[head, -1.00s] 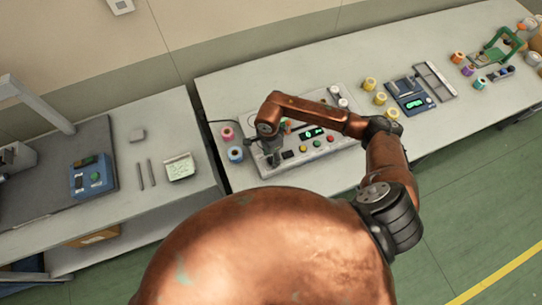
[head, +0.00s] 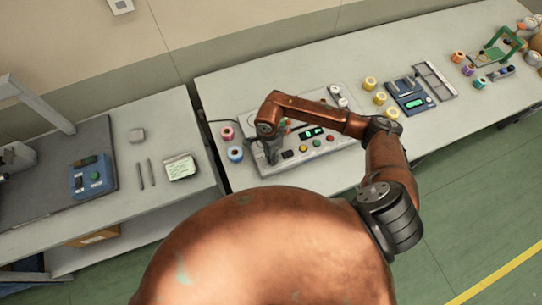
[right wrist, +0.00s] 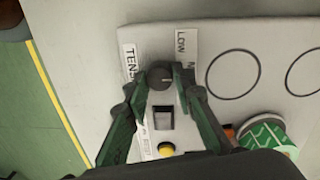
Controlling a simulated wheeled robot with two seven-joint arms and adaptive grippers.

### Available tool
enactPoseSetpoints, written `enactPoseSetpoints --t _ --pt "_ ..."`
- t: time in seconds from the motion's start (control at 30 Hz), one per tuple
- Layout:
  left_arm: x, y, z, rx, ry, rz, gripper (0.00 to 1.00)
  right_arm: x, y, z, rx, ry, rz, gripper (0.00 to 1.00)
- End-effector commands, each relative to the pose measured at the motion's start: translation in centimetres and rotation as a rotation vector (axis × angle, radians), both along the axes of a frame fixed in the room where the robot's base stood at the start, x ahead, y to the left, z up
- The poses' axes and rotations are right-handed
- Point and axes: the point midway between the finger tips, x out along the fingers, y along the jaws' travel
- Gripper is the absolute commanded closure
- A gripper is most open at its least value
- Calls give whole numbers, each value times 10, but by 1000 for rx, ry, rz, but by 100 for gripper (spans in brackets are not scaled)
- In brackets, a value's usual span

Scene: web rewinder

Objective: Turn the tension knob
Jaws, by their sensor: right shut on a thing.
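The tension knob (right wrist: 160,76) is a dark round knob with a light pointer line, beside a label reading "TENS" in the right wrist view. My right gripper (right wrist: 161,78) is shut on it, one green finger on each side. In the head view my right gripper (head: 272,158) reaches down onto the left end of the grey rewinder panel (head: 318,152), and my arm hides the knob there. My left gripper is out of view.
A black rocker switch (right wrist: 163,118) and a yellow button (right wrist: 166,149) lie close to the knob. Pink (head: 226,133) and blue (head: 235,154) rolls stand left of the rewinder. Yellow rolls (head: 380,98) stand to its right. The table's front strip is clear.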

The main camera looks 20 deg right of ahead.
Motion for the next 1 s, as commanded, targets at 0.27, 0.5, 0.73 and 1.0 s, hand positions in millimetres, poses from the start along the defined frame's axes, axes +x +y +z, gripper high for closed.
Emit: enactPoseSetpoints --t 0.27,0.5,0.73,1.0 --pt "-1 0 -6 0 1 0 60 0 0 -1 1 -1 -98 100" --pt "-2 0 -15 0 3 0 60 0 -1 -1 0 -1 -286 100" --pt "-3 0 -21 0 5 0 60 0 -1 -1 1 -2 -482 100" --pt "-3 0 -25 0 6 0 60 0 -1 0 1 0 -668 100"
